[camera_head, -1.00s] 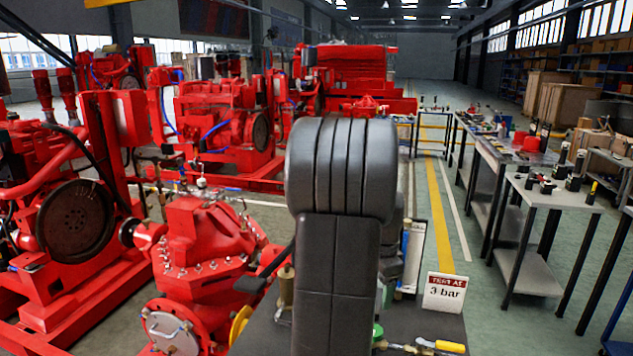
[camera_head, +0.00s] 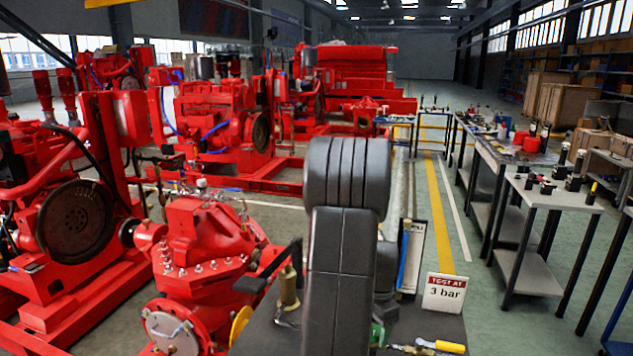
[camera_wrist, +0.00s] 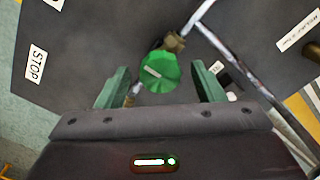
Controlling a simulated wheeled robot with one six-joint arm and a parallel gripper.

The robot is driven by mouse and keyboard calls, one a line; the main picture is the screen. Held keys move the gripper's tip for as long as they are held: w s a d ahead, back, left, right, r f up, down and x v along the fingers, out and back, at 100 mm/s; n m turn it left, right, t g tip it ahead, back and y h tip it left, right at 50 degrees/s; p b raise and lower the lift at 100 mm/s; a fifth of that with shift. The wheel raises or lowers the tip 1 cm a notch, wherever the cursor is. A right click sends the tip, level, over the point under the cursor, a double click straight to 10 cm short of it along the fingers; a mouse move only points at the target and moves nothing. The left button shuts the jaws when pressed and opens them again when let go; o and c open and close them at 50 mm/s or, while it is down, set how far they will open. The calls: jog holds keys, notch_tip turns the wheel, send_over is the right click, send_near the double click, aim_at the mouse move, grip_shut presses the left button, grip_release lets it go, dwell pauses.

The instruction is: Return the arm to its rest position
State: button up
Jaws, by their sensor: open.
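My gripper (camera_wrist: 160,68) is open in the wrist camera, with its two green fingers apart and nothing held. A round green knob (camera_wrist: 158,73) on a brass fitting (camera_wrist: 174,42) lies beyond the fingers, between them in the picture; I cannot tell how far below it is. My dark arm stands upright in the middle of the head camera and hides my gripper there.
A red pump (camera_head: 205,240) stands close on the left. Side tables (camera_head: 540,195) stand right, past an open aisle.

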jog(key=n, duration=0.4)
jog(key=shift+n+p, duration=0.3)
jog(key=shift+p, duration=0.05)
jog(key=n+p, duration=0.1)
jog(key=n, duration=0.4)
jog(key=n+p, duration=0.1)
jog(key=n, duration=0.3)
jog(key=shift+n+p, duration=0.35)
jog(key=shift+n, duration=0.05)
jog(key=shift+n+p, duration=0.9)
jog(key=shift+n, duration=1.3)
